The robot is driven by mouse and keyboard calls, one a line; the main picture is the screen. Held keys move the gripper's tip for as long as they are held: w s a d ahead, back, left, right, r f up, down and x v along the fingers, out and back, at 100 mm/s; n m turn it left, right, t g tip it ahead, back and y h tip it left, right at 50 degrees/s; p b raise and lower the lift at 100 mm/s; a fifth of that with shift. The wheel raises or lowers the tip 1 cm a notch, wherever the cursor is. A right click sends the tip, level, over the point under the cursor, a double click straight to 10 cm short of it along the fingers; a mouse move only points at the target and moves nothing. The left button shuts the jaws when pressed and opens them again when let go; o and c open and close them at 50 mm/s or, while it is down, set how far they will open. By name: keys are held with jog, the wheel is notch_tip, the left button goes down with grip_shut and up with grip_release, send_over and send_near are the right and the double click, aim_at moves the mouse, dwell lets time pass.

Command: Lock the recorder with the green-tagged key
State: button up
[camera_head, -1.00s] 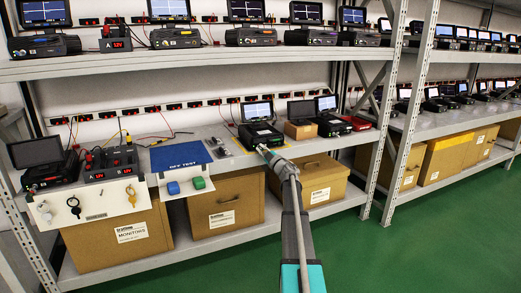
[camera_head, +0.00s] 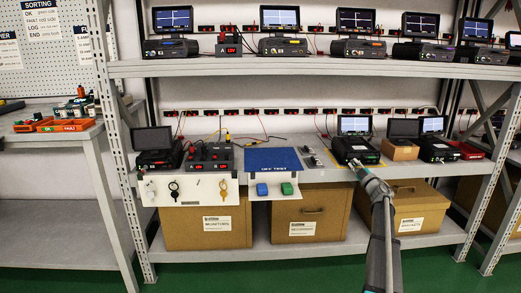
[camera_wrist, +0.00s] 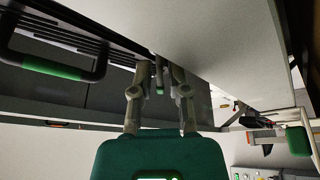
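The recorder (camera_head: 358,152), a dark box with a lit screen on top, stands on the middle shelf near its front edge. My gripper (camera_head: 360,170) is at its front face in the head view. In the wrist view, my gripper (camera_wrist: 164,74) has its fingers close together around a small narrow piece with a green end, which looks like the green-tagged key (camera_wrist: 159,87). Its tip is by the dark front of the device, and contact with the lock cannot be made out. A black handle with a green strip (camera_wrist: 52,68) shows at upper left.
A white panel (camera_head: 200,191) with hanging keys is on the shelf edge at left. A cardboard box (camera_head: 399,150) and another recorder (camera_head: 434,149) stand to the right. The upper shelf overhangs.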

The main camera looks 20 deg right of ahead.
jog(key=shift+a, duration=0.1)
jog(key=shift+a+r+m+t+h, duration=0.3)
jog(key=shift+a+r+m+h, duration=0.2)
jog(key=shift+a+m+h, duration=0.35)
jog(key=a+m+h, duration=0.1)
jog(key=a+m, duration=0.1)
jog(key=a+r+m+h+p, duration=0.1)
jog(key=m+h, duration=0.1)
jog(key=shift+w+a, duration=0.1)
jog(key=shift+a, duration=0.25)
jog(key=s+a+f+m+g+h+p, duration=0.1)
jog(key=s+a+f+m+g+p, duration=0.2)
jog(key=a, duration=0.4)
jog(key=s+a+f+m+g+p, duration=0.1)
jog(key=s+a+f+m+g, duration=0.1)
jog(key=a+f+g, duration=0.4)
jog(key=s+a+f+m+g+h+p, duration=0.1)
jog(key=s+a+m+g+p, duration=0.15)
jog(key=a, duration=0.55)
jog(key=s+a+f+n+g+y+p, duration=0.25)
jog(key=s+a+g, duration=0.25)
jog(key=s+a, duration=0.75)
jog(key=s+a+f+n+g+y+p, duration=0.15)
jog(key=s+a+g+y, duration=0.3)
jog(key=s+a, duration=0.8)
notch_tip(320, 180, up, 37)
jog(key=p, duration=3.7)
jog(key=shift+w+a+r+m+g+h, duration=0.15)
jog(key=shift+w+a+m+g+h, duration=0.15)
jog(key=shift+w+m+h, duration=0.1)
